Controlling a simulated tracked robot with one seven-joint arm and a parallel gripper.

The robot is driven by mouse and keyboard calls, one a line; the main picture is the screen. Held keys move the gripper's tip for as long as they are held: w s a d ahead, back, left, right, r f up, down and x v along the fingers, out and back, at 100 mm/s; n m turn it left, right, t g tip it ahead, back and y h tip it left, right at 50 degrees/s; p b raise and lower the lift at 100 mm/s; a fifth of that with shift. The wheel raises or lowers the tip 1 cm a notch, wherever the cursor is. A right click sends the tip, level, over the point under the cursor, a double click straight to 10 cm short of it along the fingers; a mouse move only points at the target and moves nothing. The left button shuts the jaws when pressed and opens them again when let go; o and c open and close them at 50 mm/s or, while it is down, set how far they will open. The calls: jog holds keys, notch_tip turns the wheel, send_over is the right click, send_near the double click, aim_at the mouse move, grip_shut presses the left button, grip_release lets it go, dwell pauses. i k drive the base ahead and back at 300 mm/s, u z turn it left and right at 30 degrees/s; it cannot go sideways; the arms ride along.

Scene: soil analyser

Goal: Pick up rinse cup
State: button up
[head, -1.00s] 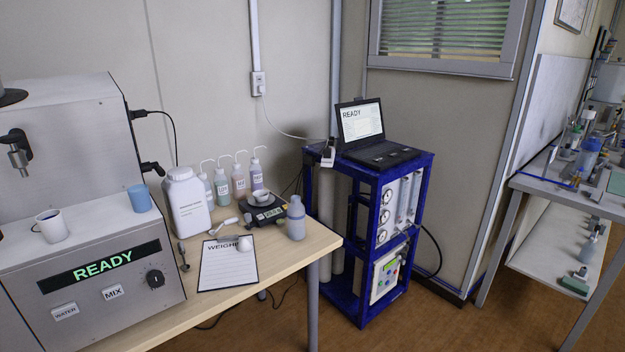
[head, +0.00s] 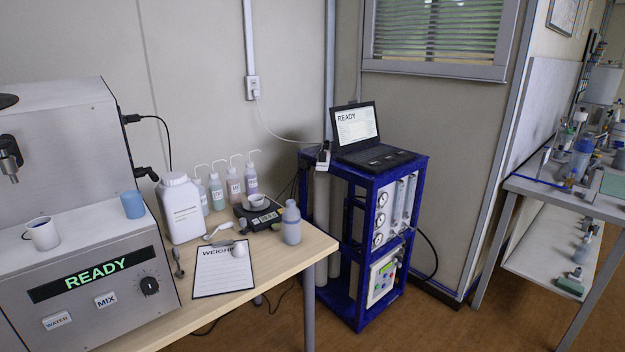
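Two cups stand on top of the silver machine at the left. One is a plain blue cup (head: 133,204) near the machine's right edge. The other is a white mug (head: 44,235) with a dark handle, further left. No label shows which of them is the rinse cup. Both are upright and stand apart from each other. My gripper is not in view, so I cannot tell its state or what it holds.
The machine's front panel (head: 95,272) reads READY. A white jar (head: 182,210), several wash bottles, a scale (head: 258,215), a grey bottle (head: 291,222) and a weighing sheet (head: 222,275) crowd the wooden table. A blue rack (head: 357,290) with a laptop stands at its right.

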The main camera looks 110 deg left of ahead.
aim_at(132, 201)
jog(key=k, duration=1.35)
jog(key=u, duration=3.85)
jog(key=k, duration=0.1)
jog(key=z, duration=1.1)
